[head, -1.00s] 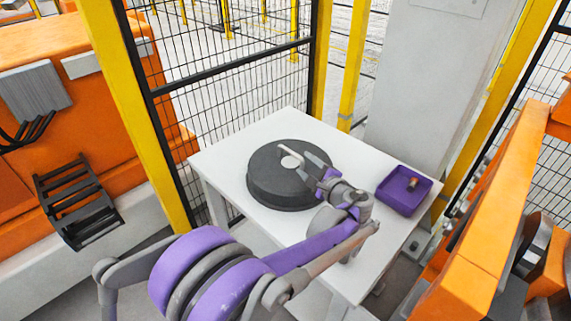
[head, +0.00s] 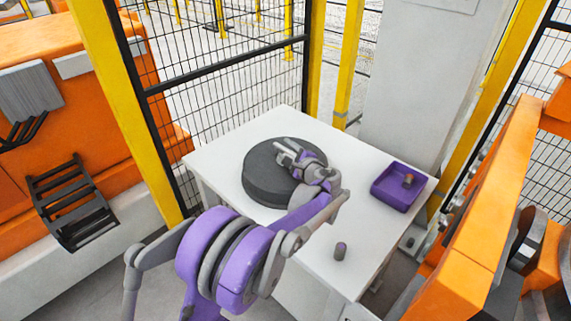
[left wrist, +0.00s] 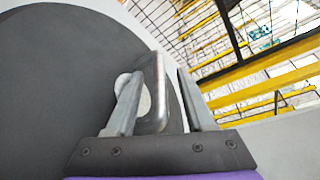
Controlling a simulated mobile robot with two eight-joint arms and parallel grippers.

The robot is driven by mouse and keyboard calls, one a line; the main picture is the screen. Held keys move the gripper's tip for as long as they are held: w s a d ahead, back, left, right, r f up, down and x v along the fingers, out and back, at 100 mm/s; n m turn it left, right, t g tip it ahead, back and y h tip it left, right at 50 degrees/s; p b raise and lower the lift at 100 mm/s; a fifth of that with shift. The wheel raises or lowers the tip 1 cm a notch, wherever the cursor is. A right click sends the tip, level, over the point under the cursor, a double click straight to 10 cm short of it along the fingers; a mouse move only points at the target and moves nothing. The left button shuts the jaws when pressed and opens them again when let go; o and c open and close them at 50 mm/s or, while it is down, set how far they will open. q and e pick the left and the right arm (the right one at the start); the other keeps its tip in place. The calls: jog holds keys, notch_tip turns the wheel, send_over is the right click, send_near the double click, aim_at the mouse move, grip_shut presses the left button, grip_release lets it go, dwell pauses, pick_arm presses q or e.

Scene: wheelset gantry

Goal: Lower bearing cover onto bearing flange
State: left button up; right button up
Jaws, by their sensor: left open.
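The bearing cover (head: 262,185) is a thick dark grey disc lying flat on the white table. It also shows in the left wrist view (left wrist: 60,80). My left gripper (head: 284,152) is over the top of the cover, its fingers open. In the left wrist view the cover's grey bar handle (left wrist: 158,92) stands between the two fingers (left wrist: 160,105), with a pale round spot beside it partly hidden by a finger. Whether either finger touches the handle I cannot tell. I cannot make out the bearing flange for certain. My right gripper is not in view.
A purple tray (head: 388,202) holding a small cylinder (head: 408,180) is on the table's right side. Another small cylinder (head: 340,251) stands near the front edge. Mesh fencing (head: 230,110) is behind, an orange machine (head: 25,180) left, and an orange beam (head: 485,235) with round metal parts right.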

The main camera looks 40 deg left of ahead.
pick_arm(q)
grip_shut()
dwell(1.3)
